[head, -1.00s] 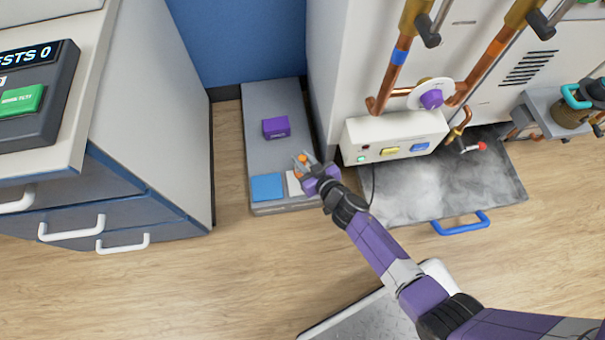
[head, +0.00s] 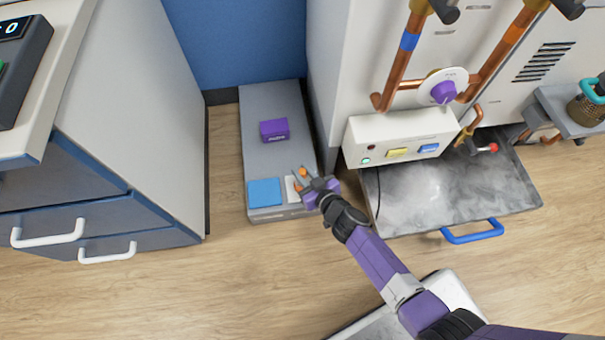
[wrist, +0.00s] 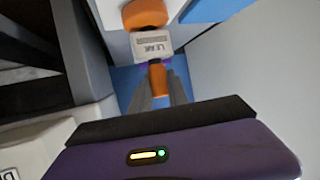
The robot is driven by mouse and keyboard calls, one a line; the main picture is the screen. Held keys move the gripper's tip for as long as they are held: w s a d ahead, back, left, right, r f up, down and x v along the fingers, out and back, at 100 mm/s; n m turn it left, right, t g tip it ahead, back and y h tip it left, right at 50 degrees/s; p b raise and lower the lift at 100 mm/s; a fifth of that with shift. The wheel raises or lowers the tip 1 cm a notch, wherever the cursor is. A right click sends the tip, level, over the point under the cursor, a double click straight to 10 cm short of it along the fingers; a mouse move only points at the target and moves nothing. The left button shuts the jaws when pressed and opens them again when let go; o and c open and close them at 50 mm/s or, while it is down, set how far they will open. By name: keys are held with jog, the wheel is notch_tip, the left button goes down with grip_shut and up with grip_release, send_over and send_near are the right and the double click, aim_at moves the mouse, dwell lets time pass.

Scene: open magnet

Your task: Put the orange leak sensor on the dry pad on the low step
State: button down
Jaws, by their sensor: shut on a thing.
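The orange leak sensor (wrist: 145,15) has a white part marked LEAK and an orange grip in the wrist view. My gripper (wrist: 157,88) is shut on that grip. In the head view the sensor (head: 302,172) is a small orange spot at my fingers, and my gripper (head: 307,181) is over the front right of the grey low step (head: 270,152). A white pad (head: 291,187) lies there, partly hidden by my gripper. A blue pad (head: 265,192) lies to its left. I cannot read which is the dry pad, nor tell whether the sensor touches anything.
A purple box (head: 274,130) sits farther back on the step. A drawer cabinet (head: 110,165) stands left, and a white machine housing (head: 345,65) with copper pipes stands right. A wet-looking grey tray (head: 440,190) with a blue handle lies right of the step. A dark cable hangs beside it.

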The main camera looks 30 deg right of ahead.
jog(key=c, duration=1.7)
grip_release()
jog(key=shift+f, duration=0.15)
jog(key=o, duration=0.4)
jog(key=shift+o, duration=0.2)
